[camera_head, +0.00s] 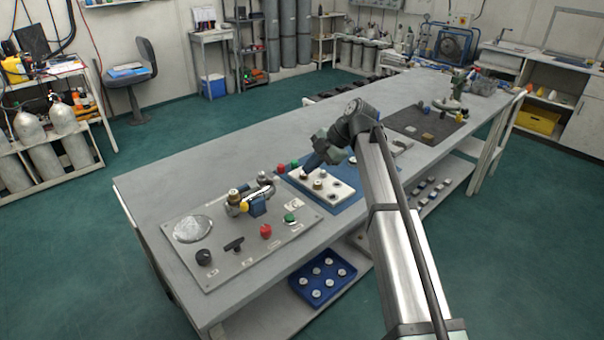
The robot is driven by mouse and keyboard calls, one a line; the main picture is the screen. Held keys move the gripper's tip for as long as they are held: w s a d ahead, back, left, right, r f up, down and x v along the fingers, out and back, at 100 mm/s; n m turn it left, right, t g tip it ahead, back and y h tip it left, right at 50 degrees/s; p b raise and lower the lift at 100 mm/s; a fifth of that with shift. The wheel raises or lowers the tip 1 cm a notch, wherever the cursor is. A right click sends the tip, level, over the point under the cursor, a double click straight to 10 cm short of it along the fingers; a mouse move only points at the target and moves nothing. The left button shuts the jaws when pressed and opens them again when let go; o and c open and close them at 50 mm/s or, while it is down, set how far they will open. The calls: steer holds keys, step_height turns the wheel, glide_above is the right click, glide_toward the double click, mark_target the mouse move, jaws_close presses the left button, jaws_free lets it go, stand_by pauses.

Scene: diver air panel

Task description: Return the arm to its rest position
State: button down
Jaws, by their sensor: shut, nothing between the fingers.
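My arm reaches from the lower right over the long grey workbench (180,181). My gripper (306,171) is at the arm's end, pointing down and left, over the back edge of a white block with round fittings (340,191). It is shut and looks empty. I cannot tell whether its tips touch anything. To its left on the bench lies the grey air panel (222,262). The panel carries a round gauge (193,229), black, red and green knobs, and a brass and blue valve assembly (250,200).
The white block lies on a blue mat (350,205), partly behind my arm. A dark mat (425,124) with small parts lies farther along. A blue tray (323,281) sits on the shelf below. The bench's back left is clear.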

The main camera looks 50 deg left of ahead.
steer(key=shift+w+d+r, duration=0.25)
steer(key=shift+d+r, duration=0.1)
steer(key=shift+r, duration=0.15)
steer(key=shift+f, duration=0.1)
